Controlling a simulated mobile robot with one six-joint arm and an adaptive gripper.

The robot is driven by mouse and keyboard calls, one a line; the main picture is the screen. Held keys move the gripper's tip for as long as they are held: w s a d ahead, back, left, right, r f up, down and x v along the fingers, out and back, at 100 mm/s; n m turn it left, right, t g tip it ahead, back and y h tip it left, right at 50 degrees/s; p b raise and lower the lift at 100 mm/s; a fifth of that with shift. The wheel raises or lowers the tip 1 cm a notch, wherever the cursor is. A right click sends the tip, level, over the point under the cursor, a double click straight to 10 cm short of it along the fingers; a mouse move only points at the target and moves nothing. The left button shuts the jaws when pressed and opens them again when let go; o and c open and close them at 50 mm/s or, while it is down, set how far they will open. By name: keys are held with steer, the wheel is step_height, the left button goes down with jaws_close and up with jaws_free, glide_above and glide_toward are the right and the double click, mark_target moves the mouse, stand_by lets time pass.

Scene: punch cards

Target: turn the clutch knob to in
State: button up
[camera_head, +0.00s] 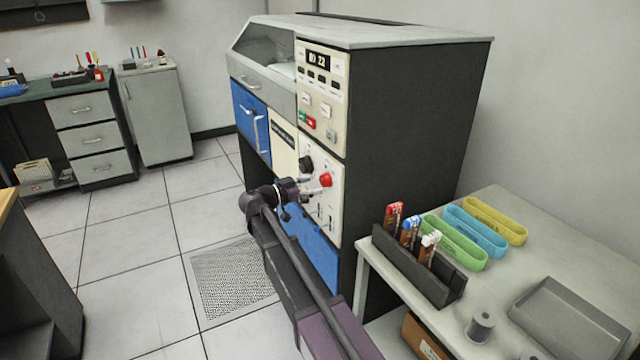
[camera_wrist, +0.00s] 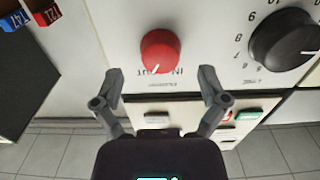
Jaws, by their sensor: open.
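The clutch knob is a round red knob on the machine's pale panel, seen in the head view (camera_head: 326,180) and the wrist view (camera_wrist: 161,50). In the wrist view its white pointer mark aims down and slightly left, towards the left label, which looks like OUT. The IN label (camera_wrist: 178,72) shows inverted to its right. My gripper (camera_wrist: 160,82) is open, with fingertips spread wide on either side just below the knob in the picture. No touch shows. In the head view my gripper (camera_head: 291,192) is in front of the panel, left of the knob.
A larger black dial (camera_wrist: 285,40) with numbers sits right of the knob in the wrist view. The tiled floor at left is open.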

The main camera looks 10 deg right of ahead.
steer(key=shift+x, duration=1.3)
steer(key=c, duration=1.2)
